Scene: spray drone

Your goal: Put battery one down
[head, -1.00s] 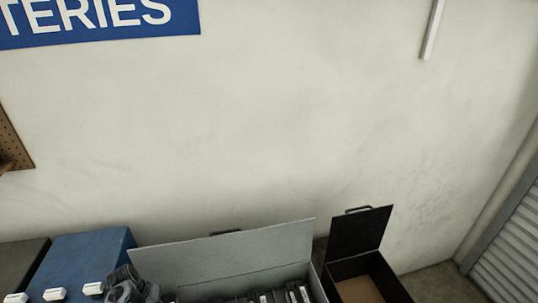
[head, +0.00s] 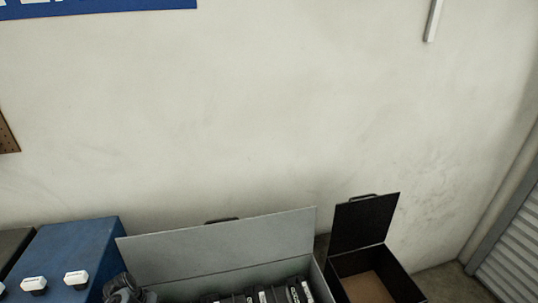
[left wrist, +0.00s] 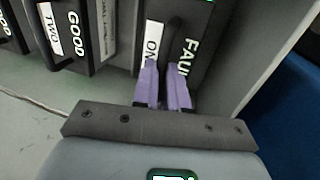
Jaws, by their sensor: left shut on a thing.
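Battery one (left wrist: 200,30) is a dark block with a white label reading "ON…" and "FAUL…" lettering, partly cut off. In the left wrist view, my left gripper (left wrist: 165,85) has its purple fingers shut on the battery's dark handle. The battery is beside the light grey wall of the grey case (head: 220,245), close to a battery marked "GOOD" and "TWO" (left wrist: 72,40). I cannot tell whether its bottom touches the case floor. In the head view the fingers and battery one are hidden or out of frame. My right gripper is not in view.
The grey case has its lid open and holds several dark batteries (head: 265,294). To its right is an open black case (head: 365,225) with a bare brown bottom (head: 368,288). A blue unit (head: 75,250) with white pieces on top stands left. A wall is behind.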

